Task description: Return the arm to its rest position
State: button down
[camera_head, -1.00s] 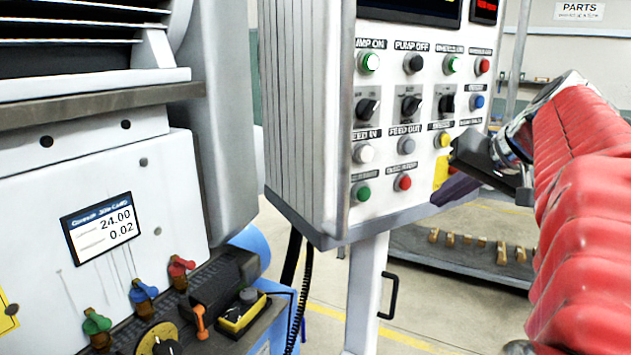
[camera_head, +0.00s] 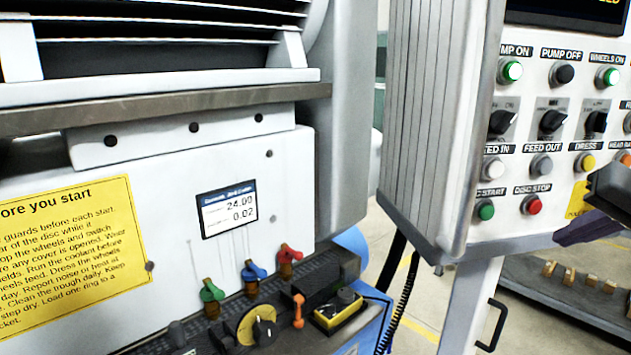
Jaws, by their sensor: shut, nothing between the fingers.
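My gripper (camera_head: 588,228) shows only in part at the right edge of the head view, as dark finger pieces in front of the lower right of the control panel. It is shut with nothing held. The red-sleeved arm behind it is out of the picture. I cannot tell whether the gripper touches the panel or hangs apart from it.
The control panel (camera_head: 545,145) with buttons and knobs stands at the right on a white post (camera_head: 470,300). The grinder body (camera_head: 340,120) fills the left, with a yellow notice (camera_head: 70,245), a small display (camera_head: 227,208) and coloured valves (camera_head: 250,270). A rack (camera_head: 560,295) stands low right.

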jog(key=a+f+n+g, duration=0.2)
jog(key=a+f+g, duration=0.1)
jog(key=a+f, duration=0.95)
jog(key=s+a+f+n, duration=0.2)
jog(key=s+a+f, duration=0.2)
jog(key=a, duration=0.4)
jog(key=s+a+f+n, duration=0.3)
jog(key=s+a+f, duration=0.2)
jog(key=a, duration=0.4)
jog(key=shift+a+f+n, duration=0.25)
jog(key=shift+n, duration=0.05)
